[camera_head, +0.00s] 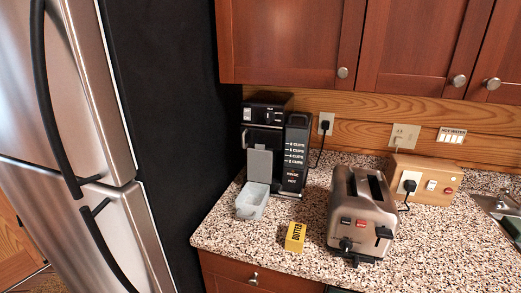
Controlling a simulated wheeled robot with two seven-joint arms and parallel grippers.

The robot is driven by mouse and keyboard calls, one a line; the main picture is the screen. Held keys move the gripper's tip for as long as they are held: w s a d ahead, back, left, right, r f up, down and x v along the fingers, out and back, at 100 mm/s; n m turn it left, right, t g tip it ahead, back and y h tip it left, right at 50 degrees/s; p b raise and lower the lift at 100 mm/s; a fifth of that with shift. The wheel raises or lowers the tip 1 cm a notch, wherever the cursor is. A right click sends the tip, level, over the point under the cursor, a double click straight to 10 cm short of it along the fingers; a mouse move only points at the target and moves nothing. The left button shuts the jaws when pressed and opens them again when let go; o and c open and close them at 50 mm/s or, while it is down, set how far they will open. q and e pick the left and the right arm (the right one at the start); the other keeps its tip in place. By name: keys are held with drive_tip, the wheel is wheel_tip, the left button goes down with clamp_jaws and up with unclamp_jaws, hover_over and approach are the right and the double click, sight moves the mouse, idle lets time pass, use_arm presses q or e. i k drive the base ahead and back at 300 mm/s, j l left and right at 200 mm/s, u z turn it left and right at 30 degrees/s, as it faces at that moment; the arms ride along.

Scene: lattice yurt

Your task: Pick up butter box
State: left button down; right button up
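The butter box (295,237) is a small yellow box with dark lettering. It lies on the speckled countertop (270,258) near the front edge, between a clear container and the toaster. It is fully visible and nothing touches it from above. Neither of my grippers shows in the head view, so I cannot see their positions or whether they hold anything.
A silver toaster (362,214) stands just right of the box. A clear container (252,201) and a black coffee maker (283,150) stand behind to the left. A steel fridge (75,140) is at the left. Wooden cabinets (290,40) hang above. Counter space is free in front.

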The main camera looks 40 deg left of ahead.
sight(296, 232)
drive_tip(key=i+l+u, duration=0.15)
drive_tip(key=l+u, duration=0.15)
drive_tip(key=l, duration=0.35)
drive_tip(key=i+l+u, duration=0.1)
drive_tip(key=l+u, duration=0.2)
drive_tip(key=l, duration=0.4)
